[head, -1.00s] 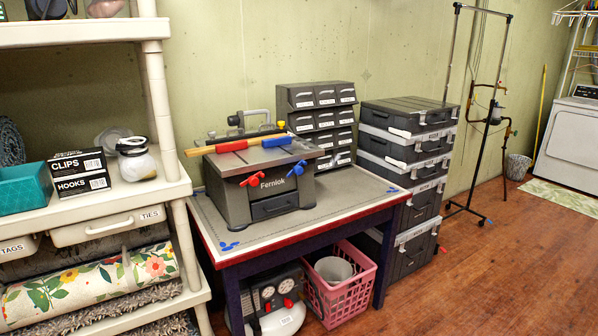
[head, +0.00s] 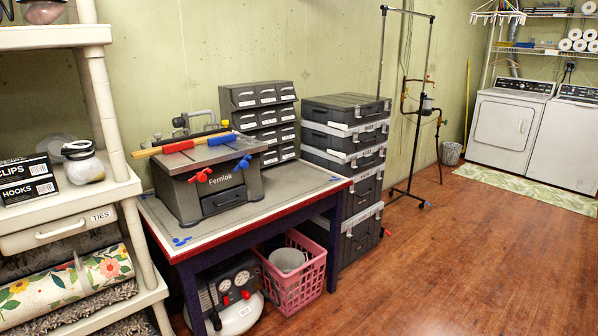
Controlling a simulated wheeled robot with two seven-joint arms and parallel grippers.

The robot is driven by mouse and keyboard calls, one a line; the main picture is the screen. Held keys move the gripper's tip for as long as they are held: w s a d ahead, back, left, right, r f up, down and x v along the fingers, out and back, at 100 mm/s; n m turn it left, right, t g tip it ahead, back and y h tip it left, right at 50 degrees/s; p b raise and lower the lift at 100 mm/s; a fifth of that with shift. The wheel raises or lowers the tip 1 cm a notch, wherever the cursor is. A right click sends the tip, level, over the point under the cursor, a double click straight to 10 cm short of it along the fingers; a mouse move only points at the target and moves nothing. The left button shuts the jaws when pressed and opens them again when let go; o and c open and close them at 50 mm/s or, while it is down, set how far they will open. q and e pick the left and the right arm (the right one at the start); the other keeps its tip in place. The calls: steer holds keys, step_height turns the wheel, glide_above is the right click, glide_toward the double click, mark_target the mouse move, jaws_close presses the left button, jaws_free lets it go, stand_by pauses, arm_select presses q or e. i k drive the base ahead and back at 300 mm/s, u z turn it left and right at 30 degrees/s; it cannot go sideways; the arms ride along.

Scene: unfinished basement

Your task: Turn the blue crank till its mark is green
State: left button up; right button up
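A grey Femlok bench machine (head: 208,178) stands on the workbench (head: 270,222). On its right front corner is a small blue crank (head: 243,162). A red crank (head: 199,176) is on its front left. A red block (head: 178,147) and a blue block (head: 221,139) sit along a wooden bar on its top. The blue crank's mark is too small to make out, so its colour cannot be told. Neither of my grippers is in view.
A shelf rack (head: 70,200) stands close on the left. Stacked dark cases (head: 345,140) stand right of the bench. A pink basket (head: 295,280) and a compressor (head: 232,300) are under the bench. The wooden floor (head: 450,270) at right is clear.

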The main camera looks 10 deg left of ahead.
mark_target(242, 163)
steer(key=z, duration=1.25)
steer(key=i, duration=2.35)
steer(key=u, duration=1.6)
steer(key=i, duration=0.9)
steer(key=u, duration=0.8)
